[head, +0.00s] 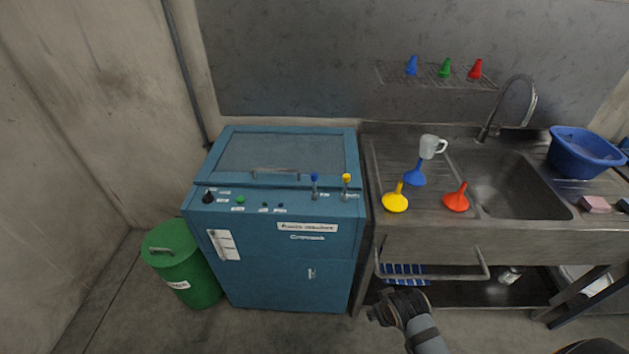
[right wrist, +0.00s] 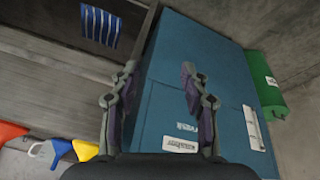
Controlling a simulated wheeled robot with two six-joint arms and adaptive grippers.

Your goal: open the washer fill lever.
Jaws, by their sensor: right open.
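The blue washer (head: 285,275) stands against the wall, left of the sink, with its lid down. On its top panel stand two small upright levers, one with a blue knob (head: 314,177) and one with a yellow knob (head: 346,178). Their labels are too small to read, so I cannot tell which is the fill lever. My right gripper (head: 384,306) is low in front of the washer's right edge, below the levers and apart from them. In the right wrist view its fingers (right wrist: 160,78) are spread and empty before the washer front (right wrist: 170,90); the levers do not show there.
A sink bench (head: 540,240) with a front rail (head: 435,275) stands right of the washer. Yellow (head: 395,199), blue (head: 415,175) and red (head: 457,199) funnels and a white mug (head: 430,147) are on it. A green bin (head: 180,265) stands left.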

